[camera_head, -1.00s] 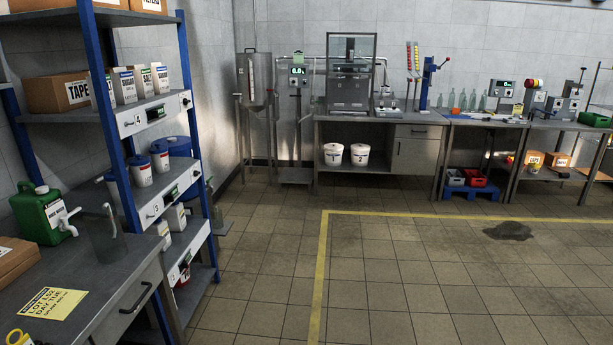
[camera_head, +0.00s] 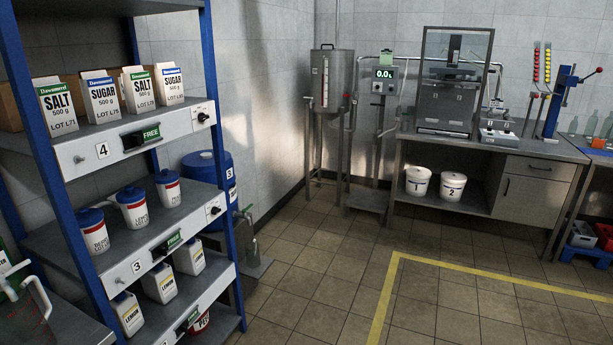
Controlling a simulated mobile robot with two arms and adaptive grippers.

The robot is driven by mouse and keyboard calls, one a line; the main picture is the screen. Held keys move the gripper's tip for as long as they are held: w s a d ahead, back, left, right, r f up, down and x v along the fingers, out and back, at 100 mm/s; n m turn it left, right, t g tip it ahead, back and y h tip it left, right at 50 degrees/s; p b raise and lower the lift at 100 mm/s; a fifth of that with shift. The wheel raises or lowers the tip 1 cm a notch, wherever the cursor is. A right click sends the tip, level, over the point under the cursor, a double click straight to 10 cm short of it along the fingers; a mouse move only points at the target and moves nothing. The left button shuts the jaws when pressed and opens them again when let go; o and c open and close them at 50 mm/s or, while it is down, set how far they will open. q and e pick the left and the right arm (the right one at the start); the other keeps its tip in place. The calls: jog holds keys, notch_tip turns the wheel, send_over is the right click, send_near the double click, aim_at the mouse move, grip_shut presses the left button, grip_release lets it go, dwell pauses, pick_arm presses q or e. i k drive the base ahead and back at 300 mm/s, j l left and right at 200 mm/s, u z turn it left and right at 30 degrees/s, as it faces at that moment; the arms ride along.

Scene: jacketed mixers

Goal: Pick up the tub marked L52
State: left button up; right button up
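Three white tubs with blue lids and red bands stand in a row on shelf 3 of the blue rack: the left tub (camera_head: 93,231), the middle tub (camera_head: 134,208) and the right tub (camera_head: 168,188). Their small label print is too small to read, so I cannot tell which one is marked L52. A red and white container (camera_head: 199,321) stands on the lowest visible shelf, partly hidden. Two white buckets, marked 1 (camera_head: 417,182) and 2 (camera_head: 452,187), stand under the far bench. Neither of my grippers is in view.
Salt and sugar cartons (camera_head: 103,97) fill shelf 4. Lemon bottles (camera_head: 159,283) stand below the tubs. A blue drum (camera_head: 207,167) is behind the rack. A jacketed vessel (camera_head: 332,80) stands by the wall. The floor (camera_head: 310,290) right of the rack is clear.

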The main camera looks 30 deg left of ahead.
aim_at(96, 238)
jog(key=i+u, duration=0.1)
jog(key=i, duration=0.8)
jog(key=i+l+u, duration=0.1)
jog(key=i, duration=0.85)
jog(key=i+l+u, duration=0.15)
jog(key=u, duration=1.85)
